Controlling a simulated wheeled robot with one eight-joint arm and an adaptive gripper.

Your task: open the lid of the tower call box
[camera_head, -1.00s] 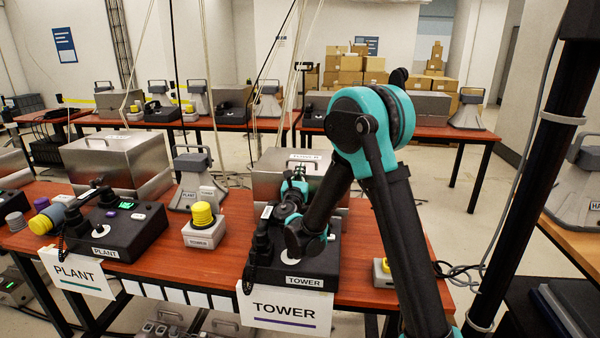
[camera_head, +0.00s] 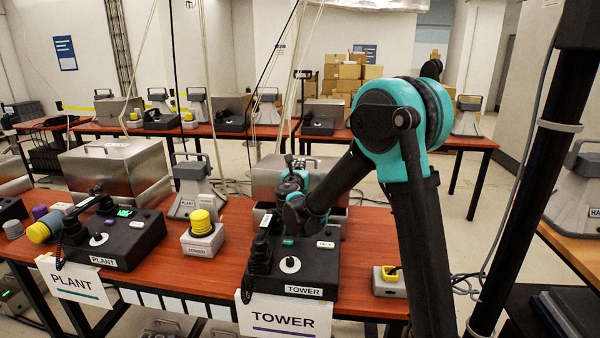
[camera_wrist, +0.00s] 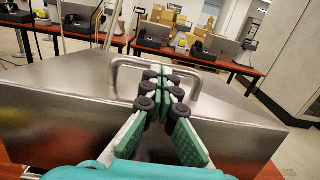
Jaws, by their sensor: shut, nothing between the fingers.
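The tower call box (camera_head: 265,181) is a silver metal box behind the black TOWER phone (camera_head: 306,288) in the head view. Its lid (camera_wrist: 60,95) fills much of the wrist view, with a metal loop handle (camera_wrist: 205,86) on it. My gripper (camera_wrist: 165,73) is shut, its fingertips overlapping the handle loop in that view. I cannot tell whether they pass through the loop or touch it. In the head view my gripper (camera_head: 297,172) is over the front of the box, its tips partly hidden by my wrist. The box's right side is partly behind my arm.
The PLANT phone (camera_head: 145,239) and a larger metal box (camera_head: 110,170) stand to the left. A yellow button unit (camera_head: 202,239) sits between the phones, another (camera_head: 389,281) to the right. Bare table shows at front right. A dark post (camera_head: 530,170) stands at right.

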